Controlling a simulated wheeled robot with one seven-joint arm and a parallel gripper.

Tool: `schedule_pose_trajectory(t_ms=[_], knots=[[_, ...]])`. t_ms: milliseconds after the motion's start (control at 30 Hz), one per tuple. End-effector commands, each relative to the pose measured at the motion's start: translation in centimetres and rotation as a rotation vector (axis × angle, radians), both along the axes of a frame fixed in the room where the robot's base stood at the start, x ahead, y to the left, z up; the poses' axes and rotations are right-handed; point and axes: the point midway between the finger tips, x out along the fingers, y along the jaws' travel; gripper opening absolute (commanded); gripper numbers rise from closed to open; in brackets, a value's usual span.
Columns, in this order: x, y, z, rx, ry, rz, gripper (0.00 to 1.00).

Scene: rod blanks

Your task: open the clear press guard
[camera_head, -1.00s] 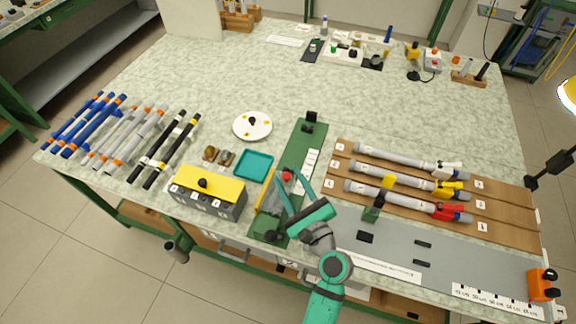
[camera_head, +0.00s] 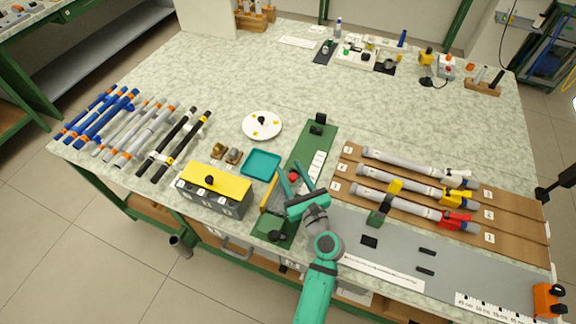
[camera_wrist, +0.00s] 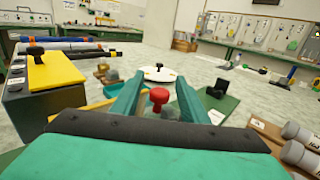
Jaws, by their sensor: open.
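The press is a long green base (camera_head: 313,140) near the front middle of the table, with a black block at its far end and a black knob at its near end. A red knob (camera_head: 293,176) sits over it, and a yellow bar (camera_head: 269,193) runs along its left side. The clear guard itself is hard to make out, and my arm covers part of the press. My gripper (camera_head: 289,168) is open over the press. In the wrist view, the red knob (camera_wrist: 159,96) shows between the two teal fingers (camera_wrist: 159,82), with no clear contact.
Left of the press are a grey box with a yellow top (camera_head: 216,181), a teal tray (camera_head: 261,164) and a white disc (camera_head: 262,125). Rods lie farther left. Grey tubes (camera_head: 405,190) lie on brown boards at right.

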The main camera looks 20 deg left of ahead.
Motion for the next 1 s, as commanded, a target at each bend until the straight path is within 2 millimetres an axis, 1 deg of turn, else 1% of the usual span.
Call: schedule_pose_trajectory(t_ms=[33, 200, 567, 600, 733, 1000], knots=[[0.6, 0.5, 0.0, 0.001, -0.001, 0.001, 0.4], [1.6, 1.4, 0.0, -0.001, -0.001, 0.0, 0.4], [1.9, 1.6, 0.0, 0.0, 0.0, -0.002, 0.4], [1.9, 1.6, 0.0, 0.0, 0.0, -0.002, 0.31], [1.9, 1.6, 0.0, -0.001, -0.001, -0.002, 0.0], [1.8, 1.7, 0.0, -0.008, 0.0, 0.0, 0.0]])
